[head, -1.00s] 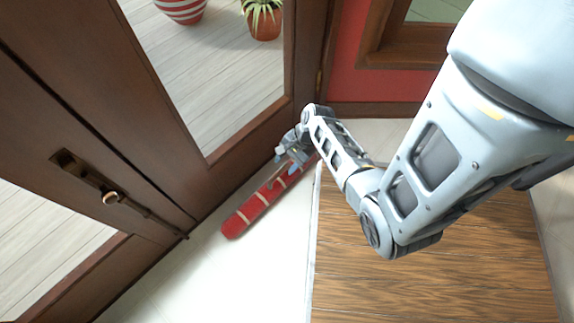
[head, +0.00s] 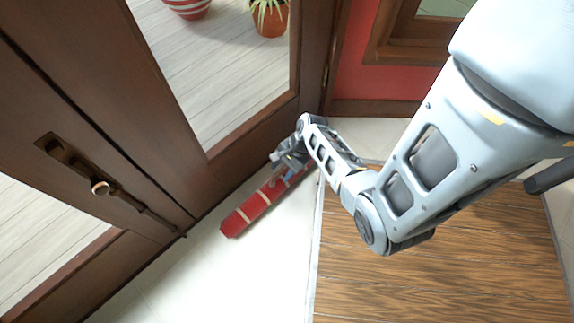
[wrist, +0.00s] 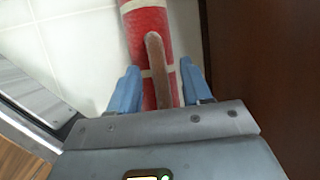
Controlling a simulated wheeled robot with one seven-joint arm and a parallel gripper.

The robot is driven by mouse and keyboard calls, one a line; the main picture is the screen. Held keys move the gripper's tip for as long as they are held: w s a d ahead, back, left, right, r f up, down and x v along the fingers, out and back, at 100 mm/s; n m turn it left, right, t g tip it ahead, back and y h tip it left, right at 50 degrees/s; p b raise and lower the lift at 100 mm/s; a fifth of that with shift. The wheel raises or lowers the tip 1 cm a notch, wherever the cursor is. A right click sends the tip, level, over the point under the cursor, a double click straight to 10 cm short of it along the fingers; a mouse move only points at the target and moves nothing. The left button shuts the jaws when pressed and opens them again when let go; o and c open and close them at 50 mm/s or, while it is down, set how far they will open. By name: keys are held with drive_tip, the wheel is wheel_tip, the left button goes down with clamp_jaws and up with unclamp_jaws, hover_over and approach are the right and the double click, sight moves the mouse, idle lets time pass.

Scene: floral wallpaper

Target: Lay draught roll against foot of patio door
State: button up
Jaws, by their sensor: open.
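The draught roll (head: 252,208) is a long red tube with cream bands, lying on the pale floor close to the patio door (head: 170,165). The door is dark brown wood with glass panes. My gripper (head: 284,163) is low over the far part of the roll and hides some of it. In the wrist view, the blue fingers of my gripper (wrist: 162,92) are open, one on each side of the roll (wrist: 146,22). A brown strap-like piece (wrist: 157,62) lies along the roll between them. A narrow pale floor strip shows between the roll and the dark door foot (wrist: 240,60).
A wood-grained surface (head: 430,275) with a pale edge lies right of the roll, under my arm. The door handle (head: 100,187) sticks out at left. Pale floor (head: 255,275) is clear in front of the roll. A red wall (head: 365,85) stands behind.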

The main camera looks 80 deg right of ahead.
drive_tip(key=shift+w+a+f, duration=0.1)
drive_tip(key=shift+w+f, duration=0.15)
drive_tip(key=shift+f, duration=0.35)
drive_tip(key=shift+c, duration=0.3)
clamp_jaws()
